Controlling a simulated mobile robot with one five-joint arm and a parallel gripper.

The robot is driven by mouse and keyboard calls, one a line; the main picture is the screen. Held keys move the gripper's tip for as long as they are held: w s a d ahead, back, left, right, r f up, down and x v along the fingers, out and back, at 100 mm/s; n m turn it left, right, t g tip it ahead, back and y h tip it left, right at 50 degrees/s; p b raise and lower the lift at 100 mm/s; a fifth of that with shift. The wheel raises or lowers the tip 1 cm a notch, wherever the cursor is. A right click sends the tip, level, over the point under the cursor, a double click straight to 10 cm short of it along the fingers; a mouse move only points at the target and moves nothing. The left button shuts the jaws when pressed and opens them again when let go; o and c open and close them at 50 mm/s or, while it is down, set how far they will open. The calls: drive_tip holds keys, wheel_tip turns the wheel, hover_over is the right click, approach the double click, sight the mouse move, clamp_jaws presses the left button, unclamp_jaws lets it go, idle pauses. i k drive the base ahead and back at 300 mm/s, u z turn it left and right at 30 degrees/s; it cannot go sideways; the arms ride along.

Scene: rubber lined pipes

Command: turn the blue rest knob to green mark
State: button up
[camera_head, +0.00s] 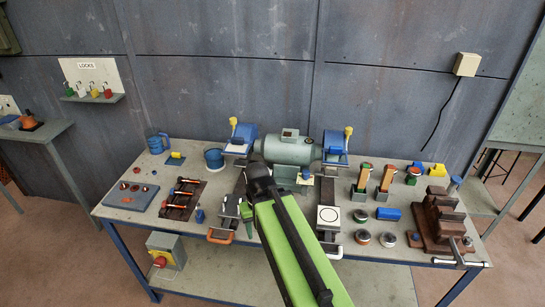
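A grey-green bench grinder (287,150) stands at the back middle of the table. It has a blue guard on the left (241,139) and another on the right (335,143), each with a yellow-topped piece. A small yellow and blue part (305,175) sits in front of the grinder body. I cannot tell which part is the blue rest knob, and no green mark can be made out. My green arm reaches forward from the bottom middle. Its dark end, my gripper (259,174), is in front of the grinder's left half; its fingers cannot be made out.
The grey table (135,216) is crowded. A dark tool rack (182,198) lies left. Upright orange-brown blocks (386,178) and a brown vise (440,220) stand right. Clamp-like fixtures flank my arm.

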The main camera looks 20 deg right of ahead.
sight(305, 174)
drive_tip(key=u, duration=0.05)
drive_tip(key=k, duration=0.5)
drive_tip(key=z, duration=0.95)
drive_tip(key=i, duration=0.7)
drive_tip(key=u, duration=0.55)
